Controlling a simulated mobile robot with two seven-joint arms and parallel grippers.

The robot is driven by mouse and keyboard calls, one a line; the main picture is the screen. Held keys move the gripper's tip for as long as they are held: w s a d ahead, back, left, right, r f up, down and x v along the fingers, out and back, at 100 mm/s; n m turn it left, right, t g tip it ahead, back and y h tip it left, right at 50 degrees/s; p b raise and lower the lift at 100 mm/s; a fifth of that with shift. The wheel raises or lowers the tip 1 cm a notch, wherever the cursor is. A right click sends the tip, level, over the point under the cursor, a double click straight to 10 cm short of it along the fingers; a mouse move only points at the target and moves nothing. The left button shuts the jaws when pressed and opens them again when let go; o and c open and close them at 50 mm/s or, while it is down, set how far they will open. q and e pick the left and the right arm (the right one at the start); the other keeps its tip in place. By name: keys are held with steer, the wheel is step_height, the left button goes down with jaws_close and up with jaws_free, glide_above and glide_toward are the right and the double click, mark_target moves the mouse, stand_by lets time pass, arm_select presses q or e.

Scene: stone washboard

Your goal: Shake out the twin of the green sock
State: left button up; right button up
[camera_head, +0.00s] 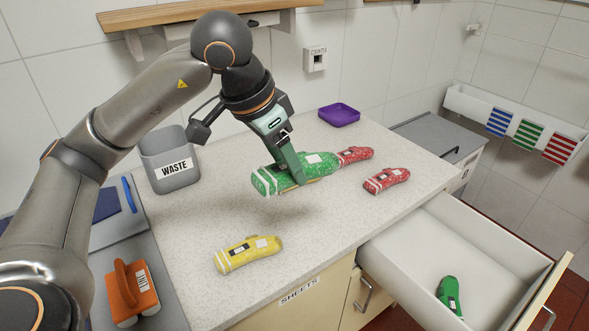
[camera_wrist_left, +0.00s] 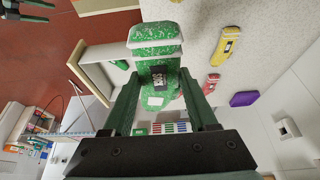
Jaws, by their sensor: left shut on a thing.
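My left gripper (camera_head: 298,180) is shut on a speckled green sock (camera_head: 265,182) with white stripes and a pale patch, held just above the counter. In the left wrist view the held sock (camera_wrist_left: 155,38) sits between the fingers and shows a dark label. Another green sock (camera_head: 449,294), smaller in view, lies in the open drawer (camera_head: 405,262). A dark green forked shape at the top left corner of the left wrist view looks like my right gripper (camera_wrist_left: 25,10); its opening is unclear.
A yellow sock (camera_head: 248,254) and two red socks (camera_head: 386,180) lie on the counter (camera_head: 330,225). A grey WASTE bin (camera_head: 169,160), a purple tray (camera_head: 339,114) and an orange handled block (camera_head: 132,291) stand around. Coloured striped cloths (camera_head: 529,134) hang at the right wall.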

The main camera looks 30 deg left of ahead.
arm_select(q)
step_height(320, 180, up, 20)
steer(key=shift+a+f, duration=0.1)
steer(key=shift+f, duration=10)
steer(key=shift+r, duration=0.1)
